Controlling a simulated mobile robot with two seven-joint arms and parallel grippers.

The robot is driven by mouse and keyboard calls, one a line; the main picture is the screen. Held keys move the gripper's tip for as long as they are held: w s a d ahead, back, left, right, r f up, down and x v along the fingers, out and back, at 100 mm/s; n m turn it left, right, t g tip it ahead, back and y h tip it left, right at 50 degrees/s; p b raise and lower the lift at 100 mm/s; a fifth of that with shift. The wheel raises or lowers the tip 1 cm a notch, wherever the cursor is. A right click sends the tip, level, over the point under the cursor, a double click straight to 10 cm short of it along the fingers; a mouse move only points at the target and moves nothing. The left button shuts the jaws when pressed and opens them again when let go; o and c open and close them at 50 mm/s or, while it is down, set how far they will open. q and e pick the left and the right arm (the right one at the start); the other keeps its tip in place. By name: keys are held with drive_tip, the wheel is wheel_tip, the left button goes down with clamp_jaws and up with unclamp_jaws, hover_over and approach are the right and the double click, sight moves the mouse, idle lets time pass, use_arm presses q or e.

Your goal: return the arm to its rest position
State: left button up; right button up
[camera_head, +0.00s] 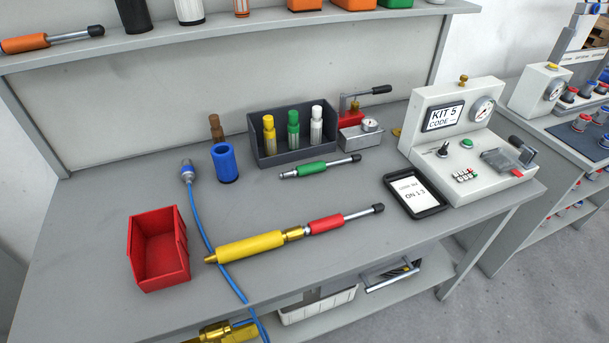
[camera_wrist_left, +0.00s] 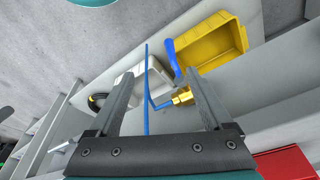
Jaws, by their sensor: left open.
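My left gripper (camera_wrist_left: 158,78) shows in the left wrist view, with its two grey fingers spread apart and nothing clamped between them. A thin blue hose (camera_wrist_left: 147,95) and a brass fitting (camera_wrist_left: 182,96) appear in the gap between the fingers, seemingly beyond them; the exact depth is unclear. Neither gripper nor arm shows in the head view.
In the head view, a red bin (camera_head: 158,252) stands at the bench's front left. The blue hose (camera_head: 201,225) crosses the bench and hangs over its front edge, beside a yellow tool (camera_head: 250,247). A tester (camera_head: 465,147) stands right. The wrist view shows a yellow bin (camera_wrist_left: 215,45).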

use_arm(q)
drive_tip(key=s+f+g, duration=0.1)
drive_tip(key=s+f, duration=0.3)
drive_tip(key=f, duration=0.5)
drive_tip(key=s+f, duration=0.3)
drive_tip(key=f, duration=0.5)
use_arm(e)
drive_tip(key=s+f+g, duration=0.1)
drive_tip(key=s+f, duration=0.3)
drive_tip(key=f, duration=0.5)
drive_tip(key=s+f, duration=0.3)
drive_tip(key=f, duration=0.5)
use_arm(q)
drive_tip(key=s+a+f+g+b, duration=0.1)
drive_tip(key=s+a+f, duration=0.2)
drive_tip(key=s+f, duration=0.5)
drive_tip(key=s, duration=0.3)
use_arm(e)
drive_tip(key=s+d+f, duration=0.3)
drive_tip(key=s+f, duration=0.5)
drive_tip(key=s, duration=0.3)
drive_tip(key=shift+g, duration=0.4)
use_arm(q)
drive_tip(key=shift+s, duration=0.1)
